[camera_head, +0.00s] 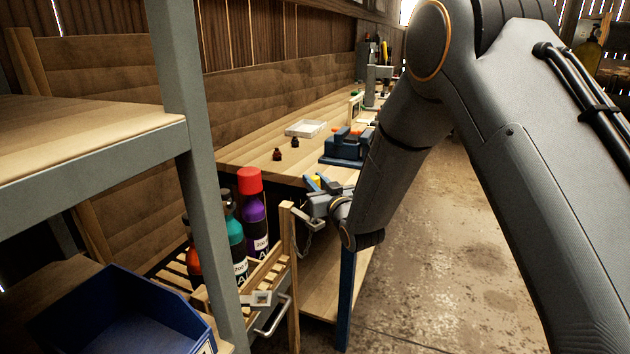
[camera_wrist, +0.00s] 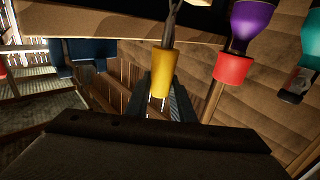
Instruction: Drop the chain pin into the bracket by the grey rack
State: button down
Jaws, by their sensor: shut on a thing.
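My gripper (camera_head: 318,192) is above the wooden post at the front of the bottle cart. It is shut on the yellow grip of the chain pin (camera_head: 316,181). In the wrist view the yellow pin grip (camera_wrist: 162,72) sits between the two dark fingers (camera_wrist: 166,98). A grey chain (camera_head: 306,232) hangs below my gripper beside the post. The pin's lower end is hard to make out. A small pale metal bracket (camera_head: 262,298) is on the cart's front rail, near the grey rack upright (camera_head: 205,210) and lower left of my gripper.
The wooden cart (camera_head: 288,240) holds several bottles, including a purple one with a red cap (camera_head: 250,181) and a teal one (camera_head: 235,232). A blue bin (camera_head: 120,310) stands at lower left. The workbench (camera_head: 240,150) carries a white tray (camera_head: 305,128) and a blue vise (camera_head: 345,147).

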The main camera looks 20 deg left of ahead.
jog(key=shift+f+b, duration=2.2)
jog(key=shift+f, duration=1.15)
dwell(0.3)
jog(key=shift+f, duration=0.35)
jog(key=shift+f+b, duration=0.45)
jog(key=shift+b, duration=0.1)
jog(key=c, duration=1.5)
grip_release()
jog(key=shift+o, duration=0.2)
